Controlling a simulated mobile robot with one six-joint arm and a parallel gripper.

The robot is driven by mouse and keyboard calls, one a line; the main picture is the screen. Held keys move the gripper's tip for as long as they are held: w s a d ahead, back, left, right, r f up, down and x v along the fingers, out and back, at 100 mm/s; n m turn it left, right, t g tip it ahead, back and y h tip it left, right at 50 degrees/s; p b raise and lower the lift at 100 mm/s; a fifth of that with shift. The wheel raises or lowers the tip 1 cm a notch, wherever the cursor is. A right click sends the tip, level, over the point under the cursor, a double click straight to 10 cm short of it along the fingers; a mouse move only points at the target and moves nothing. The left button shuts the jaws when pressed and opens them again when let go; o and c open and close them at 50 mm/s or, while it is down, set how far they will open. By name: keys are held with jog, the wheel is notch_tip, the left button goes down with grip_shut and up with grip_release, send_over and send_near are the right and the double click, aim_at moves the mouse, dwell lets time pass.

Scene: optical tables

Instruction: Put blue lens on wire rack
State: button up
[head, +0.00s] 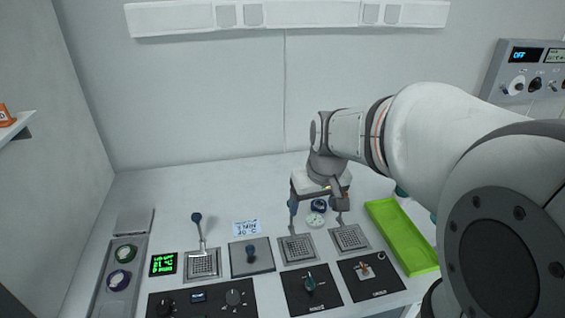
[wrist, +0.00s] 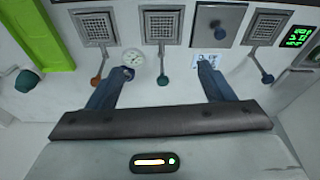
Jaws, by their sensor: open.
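My gripper (head: 317,211) is open and empty above the table, near the mesh plates. The wrist view also shows its two blue fingers spread apart (wrist: 163,72). A small dark-blue round thing (head: 318,205) shows between the fingers in the head view, just behind a pale round dial (head: 315,220); I cannot tell whether it is the blue lens. A round piece with a dark blue-purple rim (head: 119,280) sits on the grey strip at the far left, below a green-rimmed one (head: 125,253). I cannot make out a wire rack in either view.
A bright green tray (head: 402,238) lies at the right. Square mesh plates (head: 350,239) with upright levers stand along the table. A plate with a dark knob (head: 250,256), black control panels (head: 312,290) and a green-lit display (head: 163,264) fill the front. The back left table is clear.

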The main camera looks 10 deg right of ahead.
jog(key=w+d+f+b, duration=0.1)
jog(key=w+d+f, duration=0.2)
jog(key=w, duration=0.3)
jog(key=w+d+f+b, duration=0.1)
jog(key=w+d+f, duration=0.25)
jog(key=w, duration=0.25)
jog(key=n, duration=0.1)
send_near(319, 204)
jog(key=p+x, duration=0.1)
jog(key=x, duration=0.7)
jog(key=shift+w+f, duration=0.15)
jog(key=shift+f, duration=0.2)
jog(key=shift+r, duration=0.1)
jog(key=c, duration=1.2)
